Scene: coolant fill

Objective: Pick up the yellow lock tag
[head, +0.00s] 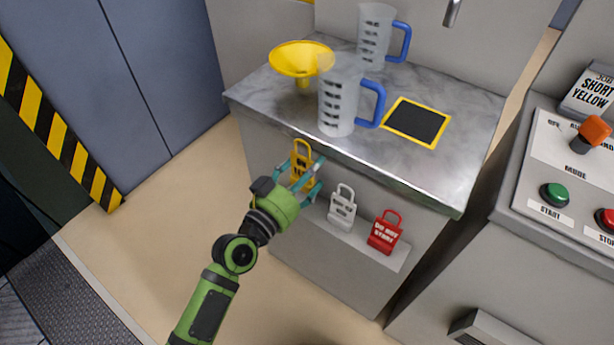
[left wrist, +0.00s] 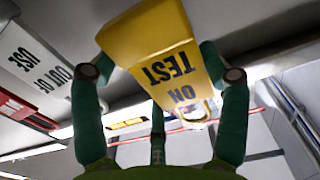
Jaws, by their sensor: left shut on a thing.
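The yellow lock tag (head: 301,163) with a yellow shackle is at the left end of the row of tags, below the counter's front edge. My left gripper (head: 303,174) is shut on it, with its fingers around the tag's body. In the left wrist view the yellow lock tag (left wrist: 165,50) fills the middle between the fingers of the left gripper (left wrist: 160,85), and the words "ON TEST" show on it. I cannot tell whether the tag still touches its shelf. My right gripper is not in view.
A white tag (head: 342,210) and a red "DO NOT START" tag (head: 385,233) stand to the right on the shelf (head: 372,256). Above, the counter (head: 450,170) holds a yellow funnel (head: 300,58), two clear jugs with blue handles (head: 338,102) (head: 374,35) and a black pad (head: 416,121). A control panel (head: 550,165) stands right.

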